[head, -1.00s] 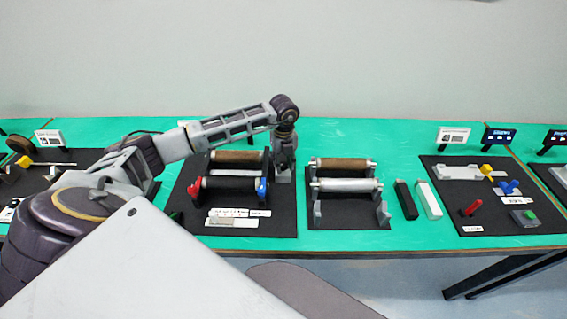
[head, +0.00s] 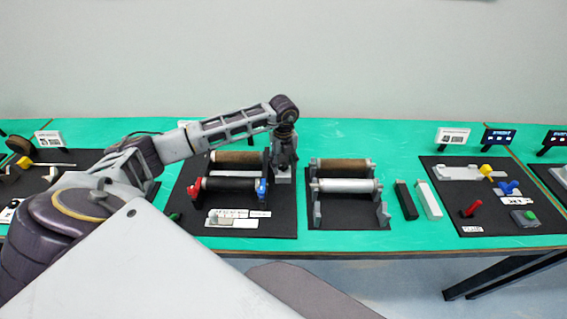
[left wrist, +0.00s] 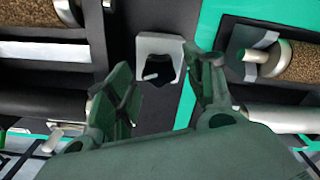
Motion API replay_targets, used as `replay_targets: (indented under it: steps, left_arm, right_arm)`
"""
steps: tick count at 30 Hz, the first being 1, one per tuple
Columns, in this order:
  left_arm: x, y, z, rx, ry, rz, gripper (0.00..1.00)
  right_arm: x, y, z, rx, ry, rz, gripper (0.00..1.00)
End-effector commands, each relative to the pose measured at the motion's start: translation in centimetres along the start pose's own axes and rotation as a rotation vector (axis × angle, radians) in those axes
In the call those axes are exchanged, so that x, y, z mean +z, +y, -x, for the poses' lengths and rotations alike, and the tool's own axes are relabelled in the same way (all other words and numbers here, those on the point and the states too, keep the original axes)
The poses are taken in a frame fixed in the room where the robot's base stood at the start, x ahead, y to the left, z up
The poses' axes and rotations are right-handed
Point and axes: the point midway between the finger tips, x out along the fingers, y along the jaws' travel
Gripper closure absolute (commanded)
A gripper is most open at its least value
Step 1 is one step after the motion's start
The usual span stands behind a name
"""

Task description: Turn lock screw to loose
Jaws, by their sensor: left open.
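My left gripper (head: 284,160) points down at the right side of the left mini conveyor (head: 236,158), beside its end plate. In the left wrist view the gripper (left wrist: 167,95) is open, one finger on each side, with nothing held between them. A light grey block (left wrist: 160,44) with a dark notch or opening lies just beyond the fingertips; its foot also shows in the head view (head: 283,178). A blue knob (head: 261,188) and a red knob (head: 195,187) sit at the conveyor's front ends. I cannot tell which part is the lock screw. My right gripper is not in view.
A second mini conveyor (head: 345,186) stands close to the right of the gripper. Black and white bars (head: 428,200) lie further right. A black board (head: 490,212) holds red, yellow, blue and green parts. Green table shows bare behind the conveyors.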

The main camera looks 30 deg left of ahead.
Motion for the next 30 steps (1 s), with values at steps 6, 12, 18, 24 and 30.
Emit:
replay_targets:
  steps: [6,12,18,24,30]
  left_arm:
    - [0.0,0.0,0.5,0.000,0.000,-0.001,0.47]
    - [0.0,-0.1,2.1,-0.002,0.000,-0.001,0.47]
    - [0.0,-0.1,5.0,-0.003,-0.001,0.000,0.47]
    - [0.1,0.0,7.9,-0.002,-0.001,0.000,0.47]
    - [0.1,-0.1,10.5,-0.002,-0.001,0.000,0.47]
  right_arm:
    - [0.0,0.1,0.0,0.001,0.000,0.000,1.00]
    - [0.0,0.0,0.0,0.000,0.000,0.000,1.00]
    - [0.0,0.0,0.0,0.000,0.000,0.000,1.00]
    - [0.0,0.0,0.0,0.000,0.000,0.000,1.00]
    - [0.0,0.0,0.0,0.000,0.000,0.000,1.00]
